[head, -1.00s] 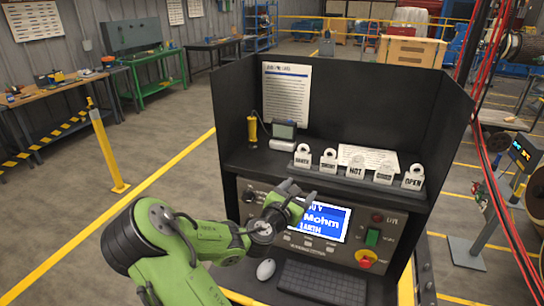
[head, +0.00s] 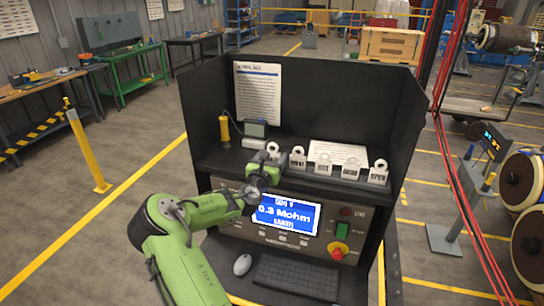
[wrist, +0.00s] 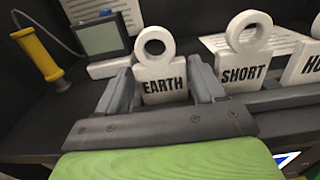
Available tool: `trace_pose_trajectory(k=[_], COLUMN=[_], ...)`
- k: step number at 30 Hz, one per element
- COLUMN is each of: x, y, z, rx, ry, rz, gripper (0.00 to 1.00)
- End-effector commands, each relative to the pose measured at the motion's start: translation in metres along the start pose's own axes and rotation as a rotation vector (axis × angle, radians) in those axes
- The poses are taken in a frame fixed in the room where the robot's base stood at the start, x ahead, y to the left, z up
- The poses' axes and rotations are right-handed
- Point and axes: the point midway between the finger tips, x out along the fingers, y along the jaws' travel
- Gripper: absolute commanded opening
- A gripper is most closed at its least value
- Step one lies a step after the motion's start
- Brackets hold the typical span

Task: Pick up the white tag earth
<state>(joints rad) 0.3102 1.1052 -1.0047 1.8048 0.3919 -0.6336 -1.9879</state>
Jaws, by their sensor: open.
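The white tag marked EARTH (wrist: 163,88) has a ring on top and stands upright at the left end of a row of tags on the console shelf. In the wrist view my gripper (wrist: 160,85) is open, with one grey finger on each side of this tag. Whether the fingers touch it I cannot tell. In the head view my gripper (head: 262,165) is at the left end of the row and partly covers the EARTH tag (head: 273,148).
The SHORT tag (wrist: 242,75) stands close to the right finger, with more white tags further right. A yellow-handled tool (wrist: 40,52) and a small grey meter (wrist: 103,36) are at the left. A lit screen (head: 285,214) is below the shelf.

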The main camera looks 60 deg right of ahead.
Motion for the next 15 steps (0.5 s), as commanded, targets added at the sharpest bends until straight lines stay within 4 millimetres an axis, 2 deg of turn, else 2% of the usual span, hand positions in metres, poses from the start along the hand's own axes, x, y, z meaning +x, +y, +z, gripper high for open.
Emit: trace_pose_trajectory(k=[3,10,11,15], x=[0.019,0.023,0.023,0.022], y=[-0.001,0.0,0.0,0.0], z=[0.003,0.001,0.001,0.001], rx=[0.001,0.001,0.001,0.001], ry=[-0.001,0.0,0.0,0.0], rz=[-0.001,0.0,0.0,0.0], gripper=[0.68,0.68,0.67,0.45])
